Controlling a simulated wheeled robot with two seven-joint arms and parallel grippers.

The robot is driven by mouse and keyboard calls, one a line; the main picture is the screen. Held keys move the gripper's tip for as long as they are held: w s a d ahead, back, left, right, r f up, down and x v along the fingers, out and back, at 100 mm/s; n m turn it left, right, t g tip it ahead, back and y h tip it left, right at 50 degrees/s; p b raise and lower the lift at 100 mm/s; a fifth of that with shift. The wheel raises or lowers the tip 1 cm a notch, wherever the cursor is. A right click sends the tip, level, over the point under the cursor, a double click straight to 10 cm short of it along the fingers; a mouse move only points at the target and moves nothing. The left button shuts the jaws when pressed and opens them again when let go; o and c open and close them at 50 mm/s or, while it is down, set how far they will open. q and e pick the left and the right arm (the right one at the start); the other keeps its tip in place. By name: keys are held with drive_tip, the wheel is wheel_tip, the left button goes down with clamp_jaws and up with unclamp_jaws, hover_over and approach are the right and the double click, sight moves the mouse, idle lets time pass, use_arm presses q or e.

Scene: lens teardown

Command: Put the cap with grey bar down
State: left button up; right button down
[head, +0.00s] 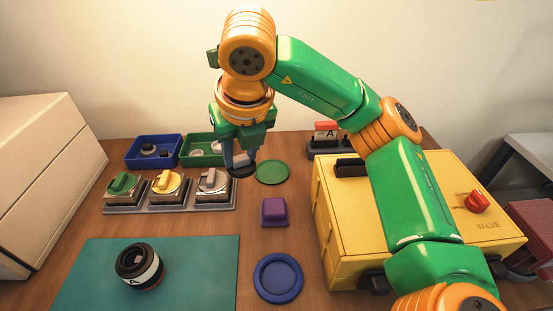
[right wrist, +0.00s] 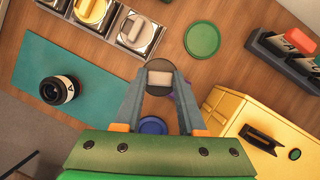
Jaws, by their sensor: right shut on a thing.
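The cap with grey bar is a dark round disc with a pale grey bar across it; it shows in the right wrist view (right wrist: 164,63) and in the head view (head: 243,171). My right gripper (head: 240,160) points down and is shut on the bar, one finger at each side, as the right wrist view also shows (right wrist: 160,80). The cap appears held above the table, just left of a flat green disc (head: 272,171). Its height over the table is hard to tell. My left gripper is not in view.
A rack (head: 168,210) holds metal blocks with green, yellow and grey-beige knobs. Blue (head: 130,163) and green (head: 185,162) bins stand behind it. A purple block (head: 274,211), blue dish (head: 278,278), yellow valve box (head: 335,250) and lens (head: 140,267) on a teal mat (head: 205,285) lie around.

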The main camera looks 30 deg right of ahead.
drive_tip(key=w+d+f, duration=0.2)
drive_tip(key=d+f, duration=0.1)
drive_tip(key=w+d+f+p, duration=0.1)
drive_tip(key=w+d+f, duration=0.1)
drive_tip(key=d+f, duration=0.1)
drive_tip(key=w+d+f+p, duration=0.1)
drive_tip(key=w+d+f, duration=0.2)
drive_tip(key=d+f, duration=0.1)
drive_tip(key=shift+d, duration=0.6)
wheel_tip(320, 180, down, 3)
drive_tip(key=shift+w+p, duration=0.1)
drive_tip(key=shift+p, duration=0.25)
drive_tip(key=shift+a+f, duration=0.1)
drive_tip(key=shift+f, duration=0.1)
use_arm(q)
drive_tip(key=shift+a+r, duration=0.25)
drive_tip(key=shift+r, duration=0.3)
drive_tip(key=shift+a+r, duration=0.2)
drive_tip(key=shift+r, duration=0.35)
use_arm(e)
drive_tip(key=c, duration=0.5)
unclamp_jaws()
drive_tip(key=shift+r, duration=0.1)
